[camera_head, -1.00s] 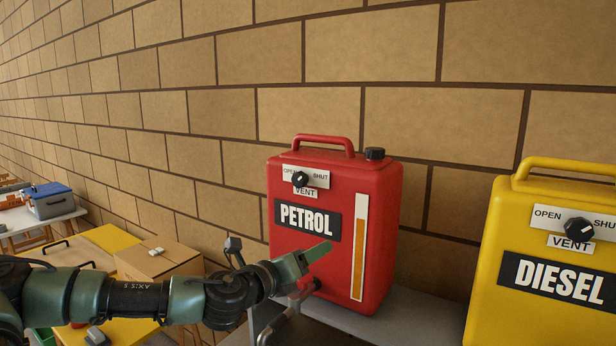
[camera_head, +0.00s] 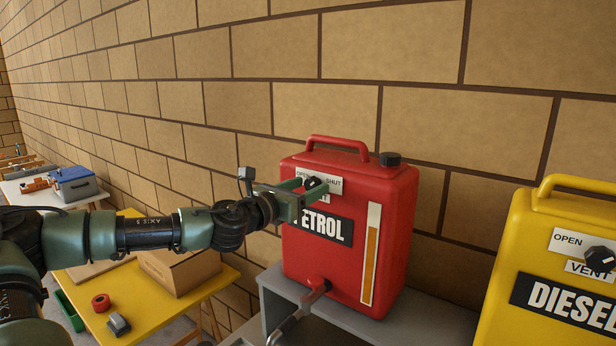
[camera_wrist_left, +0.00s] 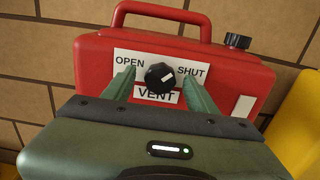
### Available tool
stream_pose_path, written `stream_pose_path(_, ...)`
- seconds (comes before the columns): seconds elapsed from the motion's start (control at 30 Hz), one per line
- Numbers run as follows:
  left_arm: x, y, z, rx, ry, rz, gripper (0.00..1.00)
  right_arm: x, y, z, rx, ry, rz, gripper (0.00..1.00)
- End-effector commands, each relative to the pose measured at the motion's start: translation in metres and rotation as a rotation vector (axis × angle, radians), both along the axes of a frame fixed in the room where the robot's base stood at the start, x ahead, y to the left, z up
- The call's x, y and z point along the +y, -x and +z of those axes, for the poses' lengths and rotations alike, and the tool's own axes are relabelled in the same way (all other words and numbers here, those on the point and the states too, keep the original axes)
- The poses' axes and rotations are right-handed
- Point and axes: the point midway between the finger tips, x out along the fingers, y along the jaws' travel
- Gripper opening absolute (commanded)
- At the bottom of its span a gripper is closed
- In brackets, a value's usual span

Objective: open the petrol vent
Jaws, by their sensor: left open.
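The red petrol can (camera_head: 350,260) stands upright on a grey shelf against the brick wall. Its black vent knob (camera_wrist_left: 160,77) sits on a white plate between OPEN on the left and SHUT on the right; its white mark seems to lean toward SHUT. My left gripper (camera_head: 308,189) reaches in from the left at the plate. In the left wrist view its green fingers stand open on either side of the knob, with a visible gap on each side. In the head view the fingers partly cover the plate and knob. My right gripper is not in view.
A yellow diesel can (camera_head: 560,260) with its own vent knob (camera_head: 600,259) stands to the right. The grey shelf (camera_head: 360,325) holds the petrol can, and a red tap (camera_head: 316,288) juts from its lower front. A yellow table (camera_head: 135,325) with a cardboard box (camera_head: 180,271) is left.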

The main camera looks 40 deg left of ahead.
Motion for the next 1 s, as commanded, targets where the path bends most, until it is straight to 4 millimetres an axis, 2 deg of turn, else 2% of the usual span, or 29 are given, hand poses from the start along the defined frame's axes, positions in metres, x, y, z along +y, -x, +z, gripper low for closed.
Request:
stream_pose_path(0.1, 0.0006, -0.005, 0.0009, 0.0, 0.002, 0.001, 0.58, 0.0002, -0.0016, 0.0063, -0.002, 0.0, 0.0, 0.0)
stream_pose_path(0.37, 0.0009, -0.006, -0.0011, 0.0, 0.001, 0.001, 0.58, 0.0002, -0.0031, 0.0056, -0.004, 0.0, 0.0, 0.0)
stream_pose_path(0.4, 0.0009, -0.0059, -0.001, 0.0, 0.001, 0.001, 0.55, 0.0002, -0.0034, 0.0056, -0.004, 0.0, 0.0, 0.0)
stream_pose_path(0.6, 0.0009, -0.0058, -0.0009, 0.0, 0.001, 0.001, 0.0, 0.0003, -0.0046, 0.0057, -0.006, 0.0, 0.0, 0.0)
stream_pose_path(1.0, 0.001, -0.0059, -0.002, -0.008, 0.069, 0.001, 0.0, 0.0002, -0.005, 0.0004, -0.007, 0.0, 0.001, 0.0)
